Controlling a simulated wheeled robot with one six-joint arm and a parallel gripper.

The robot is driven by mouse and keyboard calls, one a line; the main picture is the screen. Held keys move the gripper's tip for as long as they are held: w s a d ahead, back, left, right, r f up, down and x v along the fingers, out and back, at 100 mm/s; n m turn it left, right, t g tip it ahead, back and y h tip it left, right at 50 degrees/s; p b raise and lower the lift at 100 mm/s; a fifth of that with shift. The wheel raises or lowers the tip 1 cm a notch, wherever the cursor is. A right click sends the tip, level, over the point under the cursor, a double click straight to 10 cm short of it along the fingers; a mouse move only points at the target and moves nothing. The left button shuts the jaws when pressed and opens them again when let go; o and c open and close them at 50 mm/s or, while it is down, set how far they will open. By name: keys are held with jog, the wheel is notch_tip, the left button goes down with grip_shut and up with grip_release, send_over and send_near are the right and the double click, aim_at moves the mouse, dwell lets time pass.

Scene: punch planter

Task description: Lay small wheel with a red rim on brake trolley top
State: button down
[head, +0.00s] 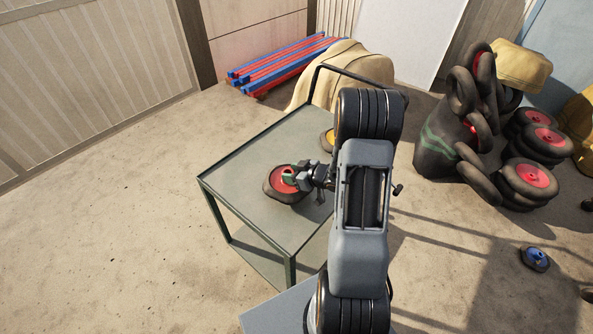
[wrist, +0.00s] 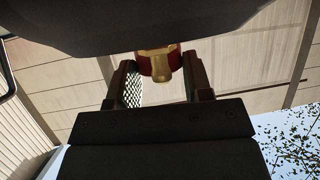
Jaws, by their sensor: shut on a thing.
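The small wheel with a red rim (head: 273,190) has a dark tyre and is at my gripper over the top of the brake trolley (head: 240,170) in the head view. My gripper (head: 289,178) is shut on the wheel at its hub. In the wrist view the dark tyre (wrist: 150,22) fills the upper part, and the brass-coloured hub with a bit of red rim (wrist: 158,64) sits between the two fingers of my gripper (wrist: 160,82). I cannot tell whether the wheel touches the trolley top or hangs just above it.
A yellow-rimmed wheel (head: 327,140) is at the trolley's right side, partly hidden by my arm. The trolley's black handle (head: 350,72) rises at the back. Red-rimmed wheels (head: 530,177) are piled at the right. A blue-rimmed wheel (head: 535,257) lies on the floor. The trolley's left part is clear.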

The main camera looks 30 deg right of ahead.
jog(key=shift+w+f, duration=0.1)
jog(key=shift+f, duration=1.3)
jog(key=shift+f, duration=0.15)
jog(key=c, duration=0.5)
grip_release()
